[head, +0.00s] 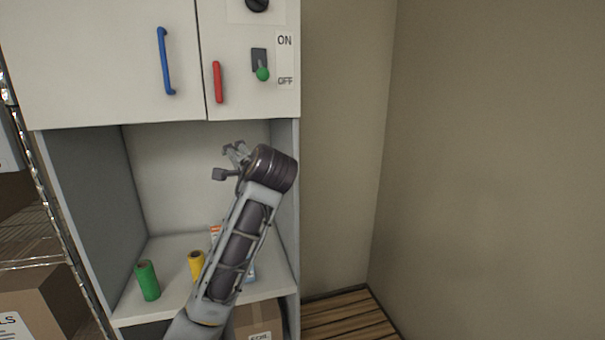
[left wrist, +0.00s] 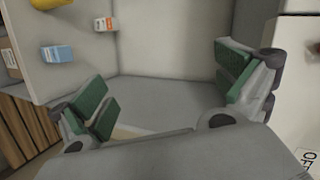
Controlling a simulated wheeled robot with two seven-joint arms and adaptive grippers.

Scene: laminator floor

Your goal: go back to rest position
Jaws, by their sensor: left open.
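My left gripper (head: 230,162) is raised in front of the open alcove of a white cabinet (head: 95,70), just below the upper doors. In the left wrist view the green-padded fingers (left wrist: 165,108) are wide apart with nothing between them. My left arm crosses the alcove and hides part of the shelf. A switch with a green knob (head: 262,74) sits on the cabinet front, above and right of the gripper, with the knob toward the OFF label. My right gripper is in neither view.
On the shelf (head: 180,300) stand a green roll (head: 148,281) and a yellow roll (head: 197,265). Small boxes, one blue and white (left wrist: 57,54), stand partly behind my arm. Blue (head: 165,62) and red (head: 218,82) handles stick out above. A wooden pallet (head: 348,315) lies at lower right.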

